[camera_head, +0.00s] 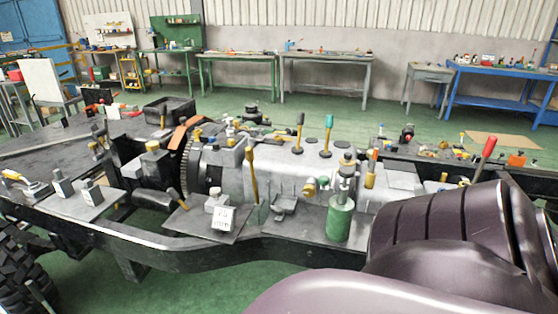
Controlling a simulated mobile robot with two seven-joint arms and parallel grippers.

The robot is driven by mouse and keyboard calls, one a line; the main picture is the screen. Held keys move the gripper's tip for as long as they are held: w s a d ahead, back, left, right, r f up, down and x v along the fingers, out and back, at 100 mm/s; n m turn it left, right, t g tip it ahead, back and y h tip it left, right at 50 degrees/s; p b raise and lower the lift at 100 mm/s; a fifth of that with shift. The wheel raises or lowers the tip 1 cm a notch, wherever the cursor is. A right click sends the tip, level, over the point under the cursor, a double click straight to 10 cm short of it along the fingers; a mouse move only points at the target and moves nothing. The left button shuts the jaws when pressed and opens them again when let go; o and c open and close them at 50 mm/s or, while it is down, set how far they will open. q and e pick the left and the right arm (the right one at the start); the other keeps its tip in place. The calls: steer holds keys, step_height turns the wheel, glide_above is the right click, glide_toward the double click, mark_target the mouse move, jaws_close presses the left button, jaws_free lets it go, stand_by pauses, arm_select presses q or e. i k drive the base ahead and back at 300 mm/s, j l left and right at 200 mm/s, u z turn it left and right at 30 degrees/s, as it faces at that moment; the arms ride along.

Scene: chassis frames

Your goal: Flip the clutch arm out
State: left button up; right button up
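A grey gearbox and engine block (290,165) sits in a dark chassis frame (190,243). A toothed flywheel ring (189,165) is at its left end. A lever with a yellow grip (252,170) stands nearly upright at the near side of the housing. A short dark lever (178,199) with an orange-brown tip slants below the flywheel. I cannot tell which of these is the clutch arm. Neither of my grippers is in view; a large dark purple rounded part at the lower right looks like my own arm.
Workbenches (325,56) line the wall behind. Green floor is open between.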

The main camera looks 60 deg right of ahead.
mark_target(249, 151)
steer(key=z, duration=1.8)
